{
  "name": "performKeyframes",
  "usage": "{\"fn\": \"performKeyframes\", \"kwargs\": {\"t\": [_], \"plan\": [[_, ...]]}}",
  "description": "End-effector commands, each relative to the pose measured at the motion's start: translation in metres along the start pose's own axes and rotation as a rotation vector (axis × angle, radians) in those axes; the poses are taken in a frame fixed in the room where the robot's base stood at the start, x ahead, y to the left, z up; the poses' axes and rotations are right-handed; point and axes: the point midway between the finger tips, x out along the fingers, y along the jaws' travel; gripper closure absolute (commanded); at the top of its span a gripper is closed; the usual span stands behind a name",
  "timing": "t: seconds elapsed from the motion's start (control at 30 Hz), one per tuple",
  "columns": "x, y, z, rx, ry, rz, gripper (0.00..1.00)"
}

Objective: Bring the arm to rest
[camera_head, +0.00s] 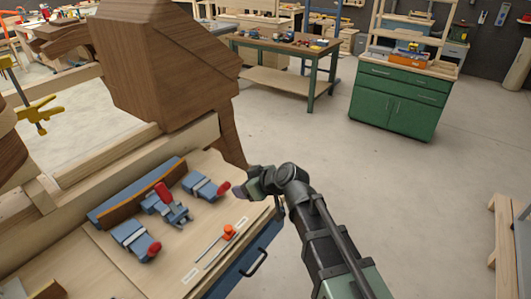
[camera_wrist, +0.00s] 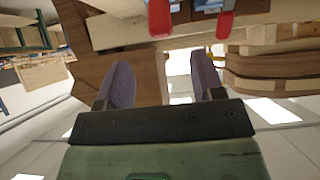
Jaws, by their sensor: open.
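My gripper (camera_head: 246,188) is in the head view at the right edge of the workbench, beside the red-handled clamps. In the wrist view its two purple-grey fingers (camera_wrist: 164,84) stand wide apart with nothing between them. My arm reaches up from the bottom right and bends at the wrist. The wrist view looks past the fingers at a brown wooden form and red clamp handles (camera_wrist: 161,17). The head view does not show clearly whether the fingertips touch anything.
The workbench (camera_head: 120,277) holds several blue clamps (camera_head: 165,205) with red handles and an orange-handled tool (camera_head: 229,232). A large brown wooden form (camera_head: 160,65) rises behind them. A green cabinet (camera_head: 399,100) and a green-legged table (camera_head: 326,76) stand farther back.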

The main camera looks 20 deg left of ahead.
Motion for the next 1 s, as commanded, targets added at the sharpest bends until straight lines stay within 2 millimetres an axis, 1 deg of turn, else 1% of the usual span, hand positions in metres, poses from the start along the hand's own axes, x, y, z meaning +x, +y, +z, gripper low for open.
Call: {"fn": "performKeyframes", "kwargs": {"t": [0.07, 0.13, 0.17, 0.2, 0.23, 0.27, 0.3, 0.37, 0.4, 0.47, 0.5, 0.6, 0.63, 0.7, 0.83, 0.87, 1.0], "plan": [[0.0, 0.0, 0.0, 0.022, -0.001, -0.002, 0.38], [0.0, -0.005, 0.006, 0.101, -0.037, -0.026, 0.38], [-0.002, -0.009, 0.015, 0.151, -0.082, -0.038, 0.38], [-0.01, -0.019, 0.034, 0.232, -0.178, -0.048, 0.38], [-0.022, -0.021, 0.055, 0.308, -0.269, -0.034, 0.38], [-0.038, -0.017, 0.077, 0.386, -0.352, -0.001, 0.38], [-0.062, -0.009, 0.106, 0.49, -0.456, 0.058, 0.38], [-0.103, 0.006, 0.149, 0.646, -0.591, 0.169, 0.38], [-0.132, 0.014, 0.175, 0.745, -0.667, 0.249, 0.38], [-0.175, 0.024, 0.21, 0.876, -0.76, 0.365, 0.38], [-0.201, 0.029, 0.23, 0.947, -0.804, 0.434, 0.38], [-0.253, 0.038, 0.266, 1.054, -0.858, 0.546, 0.38], [-0.263, 0.042, 0.274, 1.077, -0.854, 0.565, 0.38], [-0.276, 0.049, 0.283, 1.117, -0.843, 0.584, 0.38], [-0.282, 0.052, 0.285, 1.132, -0.837, 0.592, 0.38], [-0.284, 0.052, 0.282, 1.131, -0.837, 0.591, 0.38], [-0.307, 0.052, 0.247, 1.129, -0.836, 0.59, 0.38]]}}
